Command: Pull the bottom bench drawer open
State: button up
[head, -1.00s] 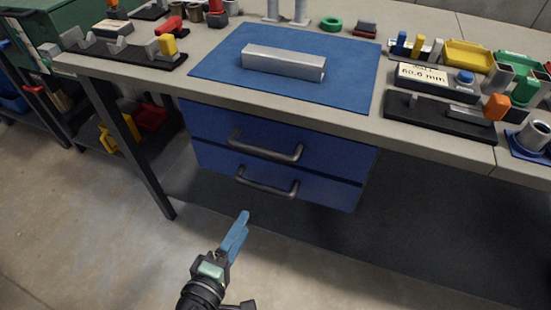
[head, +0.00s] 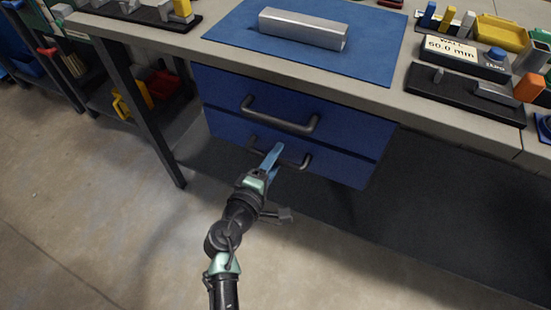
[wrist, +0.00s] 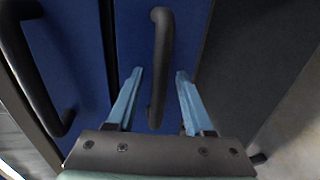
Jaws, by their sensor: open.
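The bottom bench drawer (head: 338,166) is blue and looks shut under the workbench. Its dark bar handle (head: 294,163) runs across its front. My gripper (head: 273,158) is at this handle in the head view and covers part of it. In the wrist view my gripper (wrist: 158,85) is open, with one blue finger on each side of the handle (wrist: 161,60). The fingers appear apart from the bar, with a gap on both sides. Whether the bar lies fully at fingertip depth is hard to tell.
The upper drawer (head: 228,93) with its own handle (head: 280,122) is just above; that handle shows at left in the wrist view (wrist: 35,75). A bench leg (head: 149,125) stands to the left. The floor (head: 120,240) in front is clear. A metal bar (head: 303,28) lies on the blue mat (head: 375,62).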

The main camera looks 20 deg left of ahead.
jog(key=shift+w, duration=0.2)
grip_shut()
dwell(1.4)
